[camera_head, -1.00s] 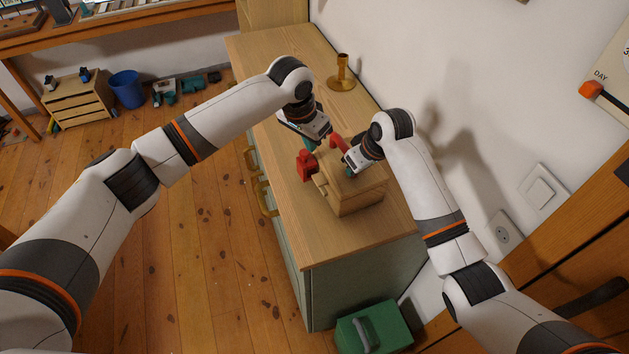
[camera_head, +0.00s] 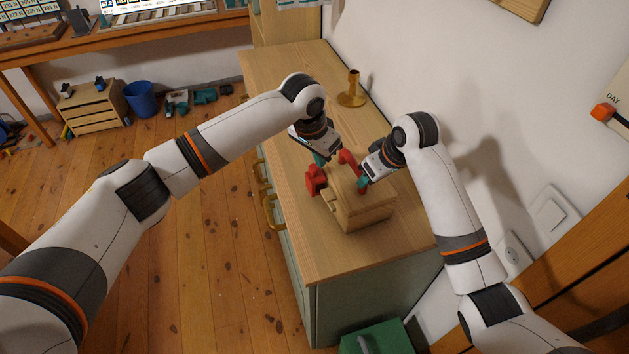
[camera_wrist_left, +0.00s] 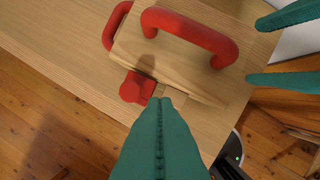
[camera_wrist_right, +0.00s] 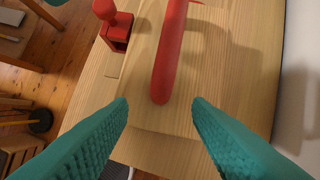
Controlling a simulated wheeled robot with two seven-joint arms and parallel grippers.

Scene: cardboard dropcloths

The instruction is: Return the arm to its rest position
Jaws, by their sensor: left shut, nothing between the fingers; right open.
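A pale wooden box (camera_head: 362,212) stands on the cabinet top, with a red arched handle (camera_head: 350,167) and a red knob (camera_head: 315,180) on its left side. My left gripper (camera_head: 321,159) is shut and empty, just behind the box. In the left wrist view its closed teal fingers (camera_wrist_left: 166,102) point at the box edge beside the red knob (camera_wrist_left: 135,88). My right gripper (camera_head: 364,183) is open beside the handle. In the right wrist view its fingers (camera_wrist_right: 160,108) are spread, with the handle's near end (camera_wrist_right: 163,85) between and beyond them; contact cannot be told.
A brass candle holder (camera_head: 352,92) stands near the wall. A green case (camera_head: 378,340) is on the floor by the cabinet. A wall (camera_head: 400,60) bounds the right side.

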